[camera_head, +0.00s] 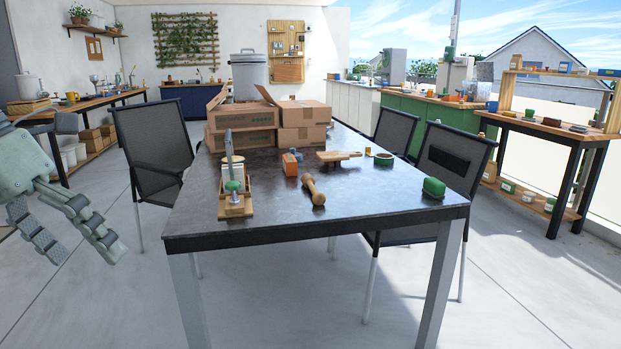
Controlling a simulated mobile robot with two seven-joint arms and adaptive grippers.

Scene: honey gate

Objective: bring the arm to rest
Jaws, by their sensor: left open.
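My left gripper (68,238) hangs at the left edge of the view, its two fingers spread apart and empty. It is over the floor, to the left of the dark table (335,212), and touches nothing that I can see. My right gripper is not in the view. On the table's left front part stands a jar with a honey gate (232,180), with a green part at its front, on a wooden stand (236,208).
A wooden mallet (313,190), an orange block (290,164), a wooden board (338,155) and a green object (434,187) lie on the table. Cardboard boxes (303,114) stand at its back. A black chair (152,145) stands at its left side. The floor in front is clear.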

